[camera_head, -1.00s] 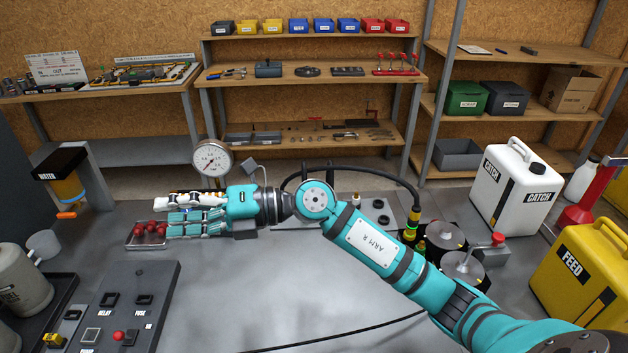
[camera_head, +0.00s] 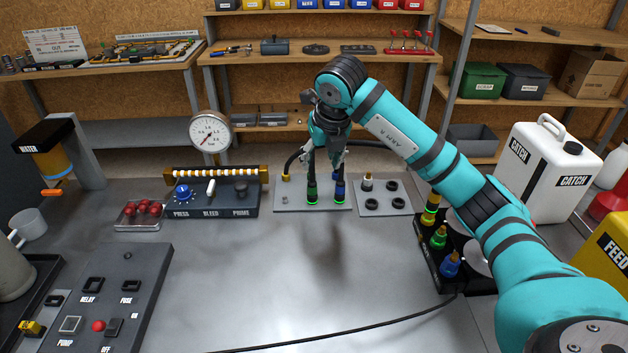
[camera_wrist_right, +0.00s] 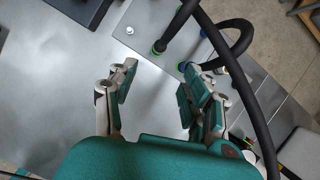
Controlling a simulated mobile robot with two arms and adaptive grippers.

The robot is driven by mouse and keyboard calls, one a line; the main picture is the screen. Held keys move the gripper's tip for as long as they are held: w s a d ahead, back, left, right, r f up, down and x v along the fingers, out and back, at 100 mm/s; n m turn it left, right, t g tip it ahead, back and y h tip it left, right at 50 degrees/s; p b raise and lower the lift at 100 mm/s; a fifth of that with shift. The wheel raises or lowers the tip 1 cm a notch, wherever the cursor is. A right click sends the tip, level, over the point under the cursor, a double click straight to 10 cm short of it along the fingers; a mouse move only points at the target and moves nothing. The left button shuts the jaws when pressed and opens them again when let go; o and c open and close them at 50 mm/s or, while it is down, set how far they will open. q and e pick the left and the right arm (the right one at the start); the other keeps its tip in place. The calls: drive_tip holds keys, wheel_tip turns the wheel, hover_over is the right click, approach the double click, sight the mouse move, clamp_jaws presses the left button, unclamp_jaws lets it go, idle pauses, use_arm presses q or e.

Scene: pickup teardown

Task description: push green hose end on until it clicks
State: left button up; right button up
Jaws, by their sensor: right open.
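The green hose end (camera_head: 312,192) stands upright on a grey plate (camera_head: 290,203), with a bright green ring at its foot. It also shows in the wrist view (camera_wrist_right: 158,47) with a black hose rising from it. How deeply it is seated I cannot tell. The blue hose end (camera_head: 340,189) stands just right of it and shows in the wrist view (camera_wrist_right: 183,67). My right gripper (camera_head: 323,163) points down above these two ends. Its fingers are open and empty in the wrist view (camera_wrist_right: 158,86), apart from the green end. My left gripper is out of view.
A dark panel (camera_head: 215,211) with knobs and a gauge (camera_head: 210,132) stand left of the plate. A plate with black rings (camera_head: 398,207) lies to the right, then a dark block with yellow, green and blue fittings (camera_head: 438,237). The front bench is largely clear.

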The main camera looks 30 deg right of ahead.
sight(313, 184)
drive_tip(key=p+x, duration=0.2)
drive_tip(key=x, duration=1.1)
drive_tip(key=shift+f, duration=0.4)
drive_tip(key=shift+c, duration=0.4)
clamp_jaws()
